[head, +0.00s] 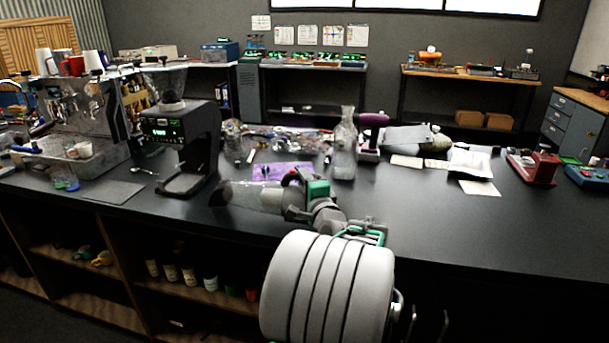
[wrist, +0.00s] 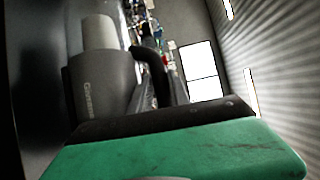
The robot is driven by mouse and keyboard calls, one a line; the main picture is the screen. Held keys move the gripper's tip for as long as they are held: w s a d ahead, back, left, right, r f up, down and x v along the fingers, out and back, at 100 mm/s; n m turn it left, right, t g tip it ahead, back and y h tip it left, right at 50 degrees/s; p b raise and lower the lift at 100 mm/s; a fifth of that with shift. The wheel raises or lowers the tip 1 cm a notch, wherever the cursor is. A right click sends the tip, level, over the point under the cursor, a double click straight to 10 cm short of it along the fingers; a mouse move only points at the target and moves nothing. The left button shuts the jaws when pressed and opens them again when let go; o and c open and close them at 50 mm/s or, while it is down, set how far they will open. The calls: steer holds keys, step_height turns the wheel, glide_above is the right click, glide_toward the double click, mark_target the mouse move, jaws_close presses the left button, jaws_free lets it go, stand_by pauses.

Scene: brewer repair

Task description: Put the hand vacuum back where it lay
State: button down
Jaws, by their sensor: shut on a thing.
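The hand vacuum (head: 255,196) is a grey, partly clear cylinder. In the head view it lies roughly level over the front part of the dark counter, its wide end pointing left. I cannot tell whether it touches the counter. My gripper (head: 297,190), with green parts, is shut on the vacuum at its right end, where the dark handle is mostly hidden. In the wrist view the vacuum's grey body (wrist: 98,88), with lettering, extends away beyond my green and black gripper (wrist: 158,98).
The counter (head: 420,220) is bare at the front right. A black grinder (head: 182,140) stands just left of the vacuum. Behind are a purple cloth (head: 283,171), a glass carafe (head: 345,145) and loose small parts. A dark flat mat (head: 113,191) lies at left.

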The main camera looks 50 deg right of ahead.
steer(key=shift+f, duration=0.85)
steer(key=c, duration=1.2)
jaws_free()
steer(key=shift+s+a+f, duration=0.1)
steer(key=shift+f, duration=0.2)
steer(key=shift+c, duration=0.2)
steer(key=b+v, duration=0.2)
steer(key=v, duration=1)
steer(key=shift+r, duration=0.2)
